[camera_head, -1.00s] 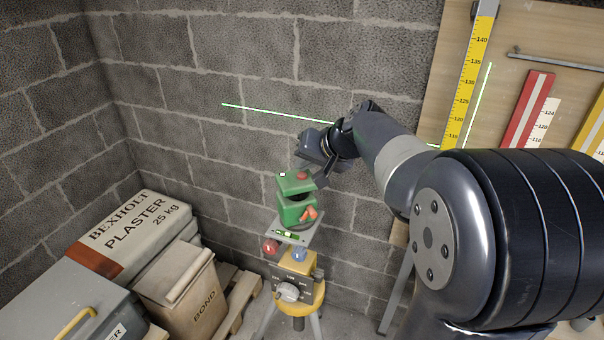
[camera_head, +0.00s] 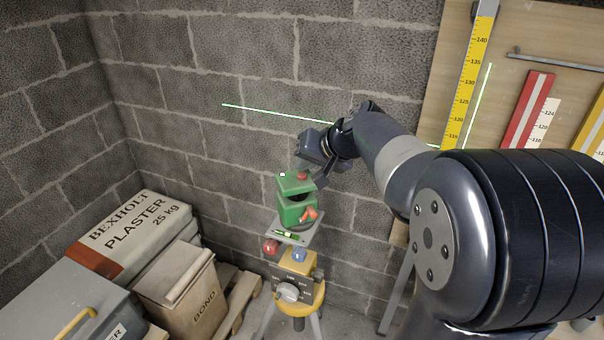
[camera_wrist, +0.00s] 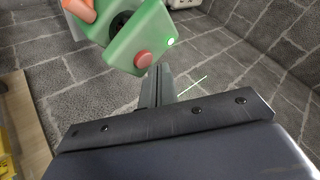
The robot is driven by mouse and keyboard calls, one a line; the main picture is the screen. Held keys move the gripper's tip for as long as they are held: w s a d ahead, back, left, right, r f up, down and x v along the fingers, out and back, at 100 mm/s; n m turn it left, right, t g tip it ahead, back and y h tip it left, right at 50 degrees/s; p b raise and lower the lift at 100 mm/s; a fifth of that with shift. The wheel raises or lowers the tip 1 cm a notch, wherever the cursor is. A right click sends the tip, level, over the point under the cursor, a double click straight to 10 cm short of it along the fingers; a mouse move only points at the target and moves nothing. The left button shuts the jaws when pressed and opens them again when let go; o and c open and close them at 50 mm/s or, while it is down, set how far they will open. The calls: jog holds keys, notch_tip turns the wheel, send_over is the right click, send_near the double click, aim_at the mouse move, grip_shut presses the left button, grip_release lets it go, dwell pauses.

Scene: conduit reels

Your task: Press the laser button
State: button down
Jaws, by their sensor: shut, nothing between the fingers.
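The green laser level (camera_head: 296,210) stands on a plate on top of a tripod, and its upper body also fills the top of the wrist view (camera_wrist: 120,40). A round red button (camera_head: 302,176) sits on its top face, and the same button shows in the wrist view (camera_wrist: 144,59). A small white-green lamp (camera_wrist: 170,42) beside the button is lit. My gripper (camera_wrist: 157,78) is shut and empty, its fingertips just beside the button; I cannot tell whether they touch. A thin green line (camera_head: 270,112) shines on the block wall.
A board with a yellow ruler (camera_head: 470,75) leans at right, also crossed by a green line.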

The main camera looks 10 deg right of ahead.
aim_at(305, 179)
jog(key=shift+f, duration=0.1)
dwell(0.3)
jog(key=shift+f+b, duration=0.4)
jog(key=shift+b, duration=0.15)
jog(key=shift+r, duration=0.5)
dwell(0.4)
notch_tip(305, 179, up, 6)
jog(key=p, duration=0.4)
jog(key=shift+p, duration=0.35)
jog(key=shift+f, duration=0.1)
